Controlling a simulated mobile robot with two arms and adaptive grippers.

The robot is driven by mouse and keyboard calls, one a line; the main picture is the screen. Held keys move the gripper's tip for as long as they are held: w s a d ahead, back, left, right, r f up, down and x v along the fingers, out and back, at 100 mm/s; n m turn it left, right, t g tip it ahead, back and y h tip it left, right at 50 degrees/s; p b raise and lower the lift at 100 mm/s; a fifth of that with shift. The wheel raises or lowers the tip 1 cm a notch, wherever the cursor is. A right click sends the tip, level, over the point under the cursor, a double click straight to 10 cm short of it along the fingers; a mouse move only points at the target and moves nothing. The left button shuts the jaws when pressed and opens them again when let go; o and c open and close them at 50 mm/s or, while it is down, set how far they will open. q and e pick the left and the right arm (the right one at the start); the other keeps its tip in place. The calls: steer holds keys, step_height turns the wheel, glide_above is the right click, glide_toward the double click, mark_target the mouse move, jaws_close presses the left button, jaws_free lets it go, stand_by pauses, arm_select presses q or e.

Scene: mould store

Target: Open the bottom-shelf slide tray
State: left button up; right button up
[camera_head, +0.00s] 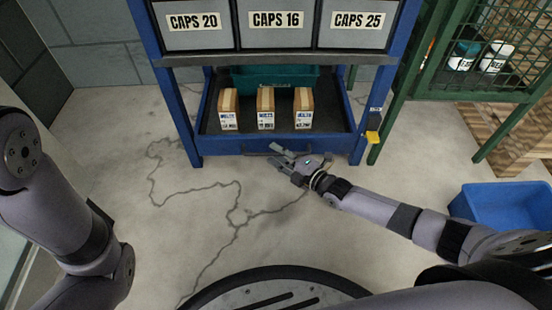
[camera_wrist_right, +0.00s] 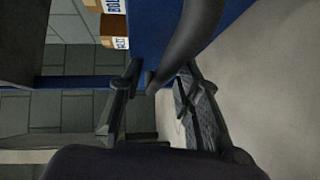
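The blue bottom-shelf slide tray (camera_head: 228,147) sits low in the blue rack, its front panel about level with the front legs. A dark bar handle (camera_head: 258,153) runs along that panel; it also shows as a curved dark bar in the right wrist view (camera_wrist_right: 196,42). My right gripper (camera_head: 280,158) is at the right part of the handle. In the wrist view its two fingers (camera_wrist_right: 160,85) are apart, with the handle's end between them; I cannot tell whether they touch it. My left arm is at the left, its gripper out of view.
Several cartons (camera_head: 265,110) stand in the tray, before a teal bin (camera_head: 275,78). Bins labelled CAPS (camera_head: 277,35) fill the shelf above. A yellow tag or lock (camera_head: 373,137) is on the right leg. A blue crate (camera_head: 505,205) stands at right. The floor before the tray is clear.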

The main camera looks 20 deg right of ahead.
steer(key=shift+w+a+f, duration=0.1)
steer(key=shift+w+a, duration=0.1)
steer(key=shift+w, duration=0.2)
jaws_close()
stand_by(0.7)
